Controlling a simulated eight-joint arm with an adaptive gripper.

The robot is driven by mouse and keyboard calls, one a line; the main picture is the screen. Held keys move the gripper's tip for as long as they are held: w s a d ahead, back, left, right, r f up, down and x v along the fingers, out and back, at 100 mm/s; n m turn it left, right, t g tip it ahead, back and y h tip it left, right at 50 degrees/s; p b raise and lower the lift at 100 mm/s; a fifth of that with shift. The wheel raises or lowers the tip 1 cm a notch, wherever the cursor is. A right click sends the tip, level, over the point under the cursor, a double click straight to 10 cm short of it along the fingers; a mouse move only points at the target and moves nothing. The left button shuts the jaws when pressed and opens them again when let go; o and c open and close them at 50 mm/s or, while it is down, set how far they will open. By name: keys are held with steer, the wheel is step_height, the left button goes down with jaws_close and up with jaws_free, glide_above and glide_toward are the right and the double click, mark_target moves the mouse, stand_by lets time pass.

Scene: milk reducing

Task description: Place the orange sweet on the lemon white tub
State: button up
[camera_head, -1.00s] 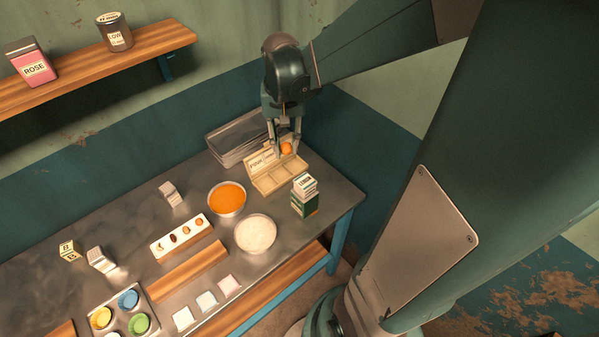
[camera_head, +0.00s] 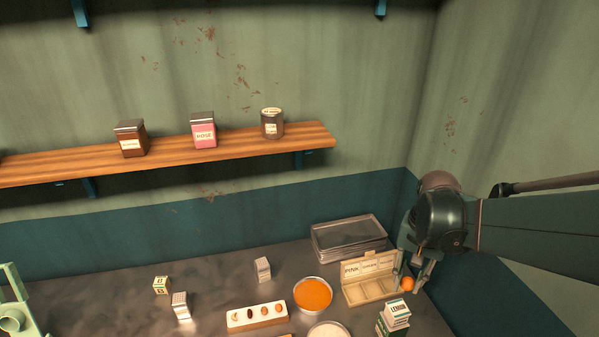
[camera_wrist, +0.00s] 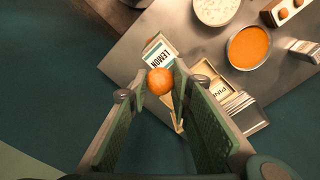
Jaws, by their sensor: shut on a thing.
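The orange sweet (camera_head: 407,284) is a small round orange ball. My gripper (camera_head: 412,278) is shut on it and holds it above the right edge of the divided wooden box, behind the lemon tub. The sweet also shows between the fingertips in the wrist view (camera_wrist: 160,82). The lemon white tub (camera_head: 397,312) is a white box with a LEMON label, standing on a green block (camera_head: 388,329). In the wrist view the tub (camera_wrist: 157,49) lies just beyond the sweet, which covers part of it.
The wooden box (camera_head: 356,296) with PINK and other labels stands left of my gripper. A stack of metal trays (camera_head: 349,238) is behind it. A bowl of orange filling (camera_head: 313,294) and a bowl of white filling (camera_head: 327,331) stand to the left.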

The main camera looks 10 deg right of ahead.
glide_above(398, 308)
steer(key=shift+f, duration=3.05)
steer(key=shift+f, duration=0.1)
steer(key=shift+f, duration=1.8)
steer(key=shift+f+b, duration=0.15)
steer(key=shift+b, duration=0.25)
steer(key=o, duration=0.8)
steer(key=shift+r+p, duration=0.55)
steer(key=shift+r, duration=5.65)
